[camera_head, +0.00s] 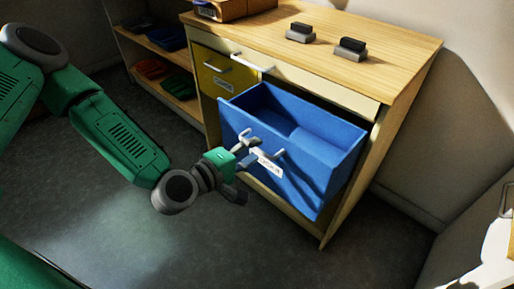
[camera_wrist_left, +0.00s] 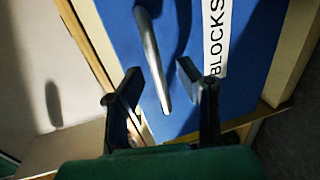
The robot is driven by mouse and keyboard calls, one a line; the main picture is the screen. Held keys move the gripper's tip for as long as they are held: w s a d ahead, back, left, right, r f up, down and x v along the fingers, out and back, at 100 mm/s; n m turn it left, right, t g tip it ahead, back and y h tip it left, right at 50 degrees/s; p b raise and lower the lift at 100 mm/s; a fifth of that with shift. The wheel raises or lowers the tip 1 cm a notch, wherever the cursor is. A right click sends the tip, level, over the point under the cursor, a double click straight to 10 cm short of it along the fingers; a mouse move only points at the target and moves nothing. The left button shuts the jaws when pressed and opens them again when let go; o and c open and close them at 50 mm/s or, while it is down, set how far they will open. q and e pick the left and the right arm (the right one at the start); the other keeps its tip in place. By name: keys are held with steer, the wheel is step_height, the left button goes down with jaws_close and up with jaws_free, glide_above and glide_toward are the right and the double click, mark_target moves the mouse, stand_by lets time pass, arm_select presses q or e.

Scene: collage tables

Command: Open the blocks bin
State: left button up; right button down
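The blue blocks bin (camera_head: 325,175) is pulled well out of the wooden cabinet, and its inside looks empty. A white label reading BLOCKS (camera_wrist_left: 216,40) is on its front. A grey bar handle (camera_head: 279,154) is on the front too; it also shows in the left wrist view (camera_wrist_left: 150,50). My left gripper (camera_head: 246,175) is at the bin front beside the handle. In the left wrist view its two fingers (camera_wrist_left: 160,82) are apart, with the lower end of the handle showing between them. I cannot tell whether either finger touches the handle. My right gripper is not in view.
A yellow bin (camera_head: 213,75) sits closed left of the blue one. Two dark-topped blocks (camera_head: 300,33) (camera_head: 350,49) and a brown box (camera_head: 233,8) are on the cabinet top (camera_head: 400,45). A shelf with trays (camera_head: 178,85) stands at the left. The floor (camera_head: 120,225) in front is clear.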

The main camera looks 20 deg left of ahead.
arm_select(q)
steer(key=v, duration=0.5)
steer(key=shift+s+a, duration=0.1)
steer(key=shift+s, duration=0.15)
steer(key=s+d+f+m+g+p, duration=0.3)
steer(key=s+d+f+m+g, duration=0.2)
steer(key=s+f+m+g, duration=0.55)
steer(key=s+a+f+m+g+y+p, duration=0.2)
steer(key=s+a+f+m+g+y, duration=0.1)
steer(key=s+a, duration=0.7)
steer(key=a+m+y, duration=0.1)
steer(key=y, duration=0.1)
steer(key=shift+s+y+p, duration=0.25)
steer(key=shift+y+p, duration=0.05)
